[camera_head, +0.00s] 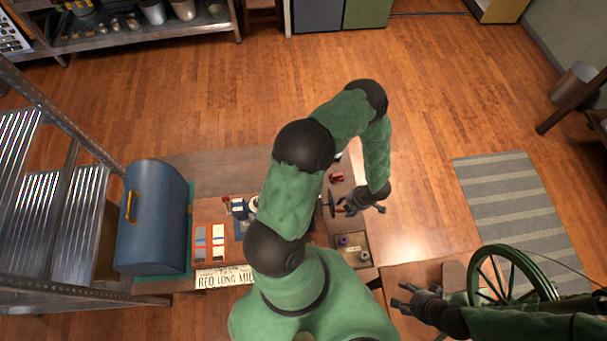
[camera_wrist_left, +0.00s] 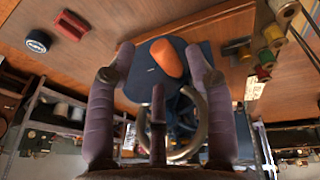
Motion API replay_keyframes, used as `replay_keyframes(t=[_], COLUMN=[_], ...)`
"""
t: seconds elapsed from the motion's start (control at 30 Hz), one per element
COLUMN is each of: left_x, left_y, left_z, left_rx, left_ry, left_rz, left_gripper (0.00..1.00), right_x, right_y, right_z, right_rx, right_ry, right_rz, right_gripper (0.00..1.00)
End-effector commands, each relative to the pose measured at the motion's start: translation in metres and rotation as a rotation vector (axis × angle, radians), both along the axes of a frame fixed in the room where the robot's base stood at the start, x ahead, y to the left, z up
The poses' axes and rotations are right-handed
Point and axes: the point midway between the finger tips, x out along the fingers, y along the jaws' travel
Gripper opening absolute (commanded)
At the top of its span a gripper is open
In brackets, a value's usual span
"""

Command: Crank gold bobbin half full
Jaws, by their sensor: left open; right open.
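An orange crank knob (camera_wrist_left: 167,57) sits in front of a dark blue plate, with a metal ring (camera_wrist_left: 187,150) below it in the left wrist view. In the head view the crank wheel (camera_head: 331,203) is partly hidden by my left arm. My left gripper (camera_head: 350,207) is beside it. In the left wrist view its purple fingers (camera_wrist_left: 160,65) are spread on both sides of the knob, with no clear grip. A gold-coloured spool (camera_wrist_left: 284,8) shows at the upper right; I cannot tell whether it is the bobbin. My right gripper (camera_head: 402,297) is open and empty.
A blue domed box (camera_head: 152,215) stands at the table's left end, near colour cards (camera_head: 209,243) and a lettered sign (camera_head: 225,277). A tray (camera_head: 351,262) holds small spools. A red item (camera_head: 337,177) lies behind. A green spoked wheel (camera_head: 510,272) stands beside my right gripper.

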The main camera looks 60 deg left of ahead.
Motion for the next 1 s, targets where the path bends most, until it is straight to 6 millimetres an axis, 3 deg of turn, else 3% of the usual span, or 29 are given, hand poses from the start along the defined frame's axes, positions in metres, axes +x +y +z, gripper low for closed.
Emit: replay_keyframes(t=[1.0], left_x=[0.011], left_y=[-0.017], left_z=[0.068], left_rx=[0.000], left_ry=[0.000], left_rz=[-0.001], left_gripper=[0.53], right_x=[0.000], right_y=[0.000], right_z=[0.059], right_rx=[0.000], right_ry=[0.000], right_rz=[0.000], right_gripper=[0.59])
